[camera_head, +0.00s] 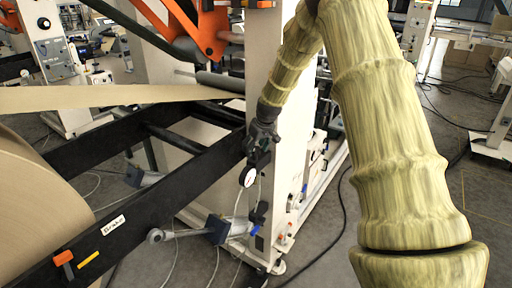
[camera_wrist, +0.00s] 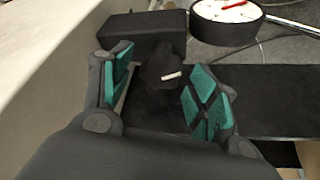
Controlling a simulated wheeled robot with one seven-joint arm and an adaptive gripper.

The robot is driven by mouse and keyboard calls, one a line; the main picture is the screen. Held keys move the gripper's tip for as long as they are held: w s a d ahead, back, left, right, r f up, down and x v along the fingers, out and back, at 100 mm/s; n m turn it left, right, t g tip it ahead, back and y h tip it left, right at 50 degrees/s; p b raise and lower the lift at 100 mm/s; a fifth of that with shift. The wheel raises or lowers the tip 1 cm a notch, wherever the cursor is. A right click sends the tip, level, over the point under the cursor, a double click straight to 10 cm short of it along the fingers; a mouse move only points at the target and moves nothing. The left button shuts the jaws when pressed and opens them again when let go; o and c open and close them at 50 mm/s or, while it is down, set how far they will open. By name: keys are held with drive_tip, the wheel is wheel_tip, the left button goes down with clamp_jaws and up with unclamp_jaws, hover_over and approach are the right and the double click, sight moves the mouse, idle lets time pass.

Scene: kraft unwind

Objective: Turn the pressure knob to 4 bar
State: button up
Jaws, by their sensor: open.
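The pressure knob (camera_wrist: 157,66) is a dark lobed knob with a white pointer mark, seen in the wrist view between my fingers. My gripper (camera_wrist: 162,72) is open, its teal finger pads on either side of the knob. A gap shows between the knob and each pad, though contact deeper down is hard to judge. The pressure gauge (camera_wrist: 228,14) has a white dial and a red needle; it is cut off at the top and its numbers are not readable. In the head view the gauge (camera_head: 248,176) hangs just below my gripper (camera_head: 261,138), which hides the knob there.
A black frame beam (camera_head: 165,205) with a "Brake" label runs left from the knob area. A large kraft roll (camera_head: 40,215) stands at the left. A white machine column (camera_head: 262,50) rises behind my gripper. A blue-grey clamp (camera_head: 218,228) and cables lie below.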

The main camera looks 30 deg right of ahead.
drive_tip(key=c, duration=1)
drive_tip(key=shift+m, duration=0.3)
drive_tip(key=m+h+p, duration=0.1)
drive_tip(key=m+h, duration=0.1)
drive_tip(key=m, duration=0.2)
drive_tip(key=shift+a+r, duration=0.1)
drive_tip(key=shift+a, duration=0.05)
drive_tip(key=m+g+p, duration=0.1)
drive_tip(key=m, duration=0.1)
drive_tip(key=m+h+p, duration=0.1)
drive_tip(key=m, duration=0.2)
drive_tip(key=shift+w+m+g+h, duration=0.15)
drive_tip(key=shift+m+g+h, duration=0.15)
drive_tip(key=shift+g, duration=0.1)
drive_tip(key=o, duration=1)
drive_tip(key=shift+a, duration=0.1)
